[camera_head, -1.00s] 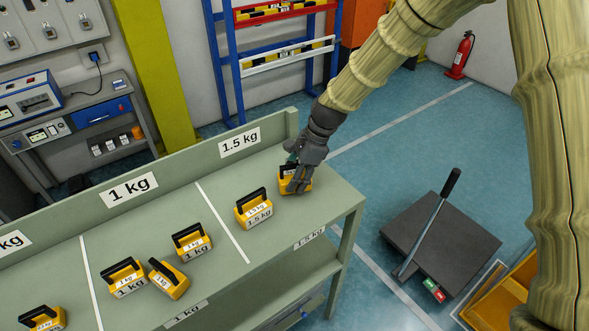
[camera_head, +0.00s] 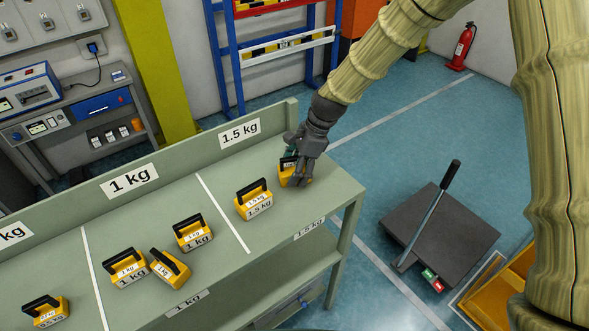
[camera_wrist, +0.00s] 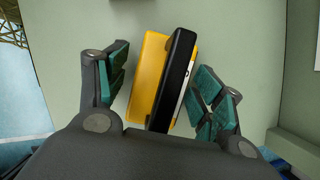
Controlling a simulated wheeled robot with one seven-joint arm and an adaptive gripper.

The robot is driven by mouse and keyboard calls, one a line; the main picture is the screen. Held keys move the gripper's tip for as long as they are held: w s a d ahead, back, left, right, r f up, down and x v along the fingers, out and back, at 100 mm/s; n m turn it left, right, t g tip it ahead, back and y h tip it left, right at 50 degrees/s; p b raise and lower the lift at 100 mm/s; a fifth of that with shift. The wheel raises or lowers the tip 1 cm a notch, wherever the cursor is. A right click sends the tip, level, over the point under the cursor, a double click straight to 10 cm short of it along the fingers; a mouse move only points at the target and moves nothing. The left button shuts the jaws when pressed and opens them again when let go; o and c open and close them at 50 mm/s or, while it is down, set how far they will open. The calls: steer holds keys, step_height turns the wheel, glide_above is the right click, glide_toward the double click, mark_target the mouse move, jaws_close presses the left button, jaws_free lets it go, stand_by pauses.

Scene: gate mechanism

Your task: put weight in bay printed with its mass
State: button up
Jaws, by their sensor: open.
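A yellow weight with a black handle (camera_wrist: 160,80) stands in the bay marked 1.5 kg, at the right end of the green bench; it also shows in the head view (camera_head: 285,178), partly hidden by my gripper. Its printed mass cannot be read. My gripper (camera_head: 299,180) is open around it, with one finger on each side and gaps visible in the wrist view (camera_wrist: 160,85). Another weight (camera_head: 254,204), labelled 1.5 kg, stands to its left in the same bay. The 1.5 kg sign (camera_head: 240,133) is on the back board.
The 1 kg bay, past a white line (camera_head: 222,212), holds several yellow weights (camera_head: 193,234), one turned askew (camera_head: 170,267). Another weight (camera_head: 44,310) stands in the far left bay. A dark platform with a lever (camera_head: 440,240) stands on the floor at right.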

steer(key=b+v, duration=0.4)
steer(key=v, duration=0.8)
steer(key=shift+d, duration=0.1)
